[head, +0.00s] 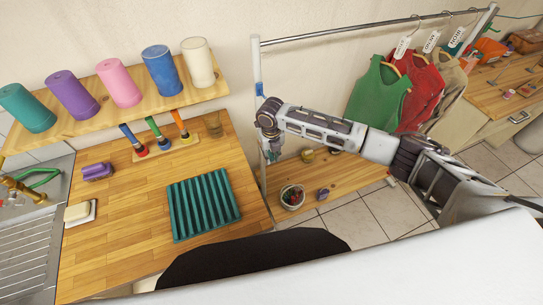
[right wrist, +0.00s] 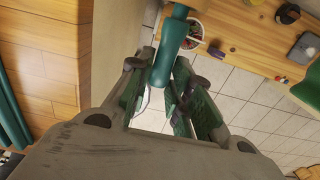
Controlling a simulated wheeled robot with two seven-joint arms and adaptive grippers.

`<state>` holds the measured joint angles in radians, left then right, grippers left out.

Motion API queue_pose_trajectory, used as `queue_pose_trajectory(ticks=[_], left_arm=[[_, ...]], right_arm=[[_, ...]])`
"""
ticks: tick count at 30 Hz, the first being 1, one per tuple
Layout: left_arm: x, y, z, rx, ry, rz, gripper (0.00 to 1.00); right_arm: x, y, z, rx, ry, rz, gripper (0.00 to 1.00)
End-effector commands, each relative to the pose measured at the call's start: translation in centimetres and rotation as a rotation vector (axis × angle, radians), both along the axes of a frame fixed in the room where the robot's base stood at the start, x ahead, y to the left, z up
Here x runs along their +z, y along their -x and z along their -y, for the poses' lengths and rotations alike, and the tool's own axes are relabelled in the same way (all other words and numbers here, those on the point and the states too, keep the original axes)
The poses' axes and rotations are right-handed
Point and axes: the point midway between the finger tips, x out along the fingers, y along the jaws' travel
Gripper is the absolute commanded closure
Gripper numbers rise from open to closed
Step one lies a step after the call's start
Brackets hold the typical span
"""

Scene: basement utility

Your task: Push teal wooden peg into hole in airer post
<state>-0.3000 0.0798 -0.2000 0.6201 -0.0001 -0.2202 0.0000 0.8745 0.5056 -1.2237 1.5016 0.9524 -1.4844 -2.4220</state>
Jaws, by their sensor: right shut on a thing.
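The teal wooden peg (right wrist: 172,52) is between the fingers of my right gripper (right wrist: 162,84) in the right wrist view. The gripper is shut on it, and the peg's narrower end points away, toward the top of the picture. In the head view my right gripper (head: 270,148) is beside the airer post (head: 256,62), a slim upright pole at the left end of the rail. My wrist hides part of the post there. I cannot see the hole, nor tell whether the peg touches it. My left gripper is not in view.
A wooden counter (head: 110,250) with a teal ribbed rack (head: 203,204) stands to the left. Green (head: 378,98) and red (head: 424,90) garments hang from the rail (head: 350,31) at right. A low wooden shelf (head: 340,180) with a bowl (head: 292,196) lies below my right arm.

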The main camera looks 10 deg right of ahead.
Motion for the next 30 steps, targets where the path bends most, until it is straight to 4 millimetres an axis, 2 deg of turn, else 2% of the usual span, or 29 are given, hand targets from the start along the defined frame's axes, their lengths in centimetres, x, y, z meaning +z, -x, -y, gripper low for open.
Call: queue_pose_trajectory(ticks=[17, 18, 23, 30], left_arm=[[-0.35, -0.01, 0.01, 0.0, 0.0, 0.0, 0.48], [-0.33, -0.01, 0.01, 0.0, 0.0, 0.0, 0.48], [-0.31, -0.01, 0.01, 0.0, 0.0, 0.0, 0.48], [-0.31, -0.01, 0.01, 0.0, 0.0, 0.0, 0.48]], right_arm=[[0.0, -1.06, -0.27, 0.0, -0.001, 0.001, 0.99], [0.0, -1.04, -0.24, 0.0, 0.0, 0.001, 0.75], [0.02, -1.04, -0.22, 0.0, 0.0, 0.001, 0.55], [0.01, -1.03, -0.2, 0.0, 0.0, 0.0, 0.54]])
